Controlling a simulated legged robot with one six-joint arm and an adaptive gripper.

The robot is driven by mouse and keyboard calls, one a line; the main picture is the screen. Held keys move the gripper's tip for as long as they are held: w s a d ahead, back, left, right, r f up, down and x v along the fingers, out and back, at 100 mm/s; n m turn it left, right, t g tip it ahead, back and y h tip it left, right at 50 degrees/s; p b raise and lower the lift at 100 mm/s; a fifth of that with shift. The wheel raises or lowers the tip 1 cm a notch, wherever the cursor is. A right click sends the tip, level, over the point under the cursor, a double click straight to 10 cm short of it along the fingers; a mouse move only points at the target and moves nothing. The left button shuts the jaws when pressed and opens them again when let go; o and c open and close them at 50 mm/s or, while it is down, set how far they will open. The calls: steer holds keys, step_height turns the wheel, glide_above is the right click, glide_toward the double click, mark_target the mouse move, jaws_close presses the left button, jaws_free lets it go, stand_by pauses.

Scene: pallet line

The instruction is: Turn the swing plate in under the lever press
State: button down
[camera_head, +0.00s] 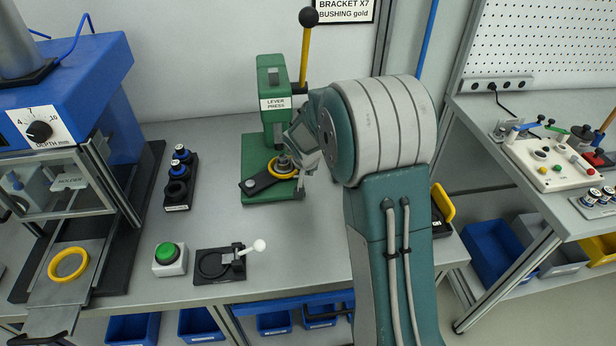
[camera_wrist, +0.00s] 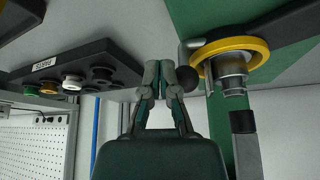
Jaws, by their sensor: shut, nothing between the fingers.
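The green lever press (camera_head: 275,130) stands on the bench with its yellow lever (camera_head: 305,60) upright. The dark swing plate (camera_head: 262,183) lies low at its base and carries a yellow ring (camera_head: 285,167) with a silver piece in it. The ring (camera_wrist: 208,52) and silver piece (camera_wrist: 232,72) also show in the wrist view, where they look roughly in line with the grey ram (camera_wrist: 243,125); exact alignment is unclear. My gripper (camera_wrist: 158,68) is shut and empty, close beside a black ball knob (camera_wrist: 188,77) by the plate; contact is unclear. My arm partly hides the press.
A black rack (camera_head: 180,182) with dark parts stands left of the press. A green button box (camera_head: 170,259) and a small fixture with a white-knobbed lever (camera_head: 225,262) sit at the front edge. A blue machine (camera_head: 70,90) stands at left. Bench between is clear.

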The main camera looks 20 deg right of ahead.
steer(key=shift+w+d, duration=0.15)
steer(key=shift+w, duration=0.55)
steer(key=shift+w+d, duration=0.1)
steer(key=shift+w, duration=0.55)
steer(key=shift+w, duration=0.1)
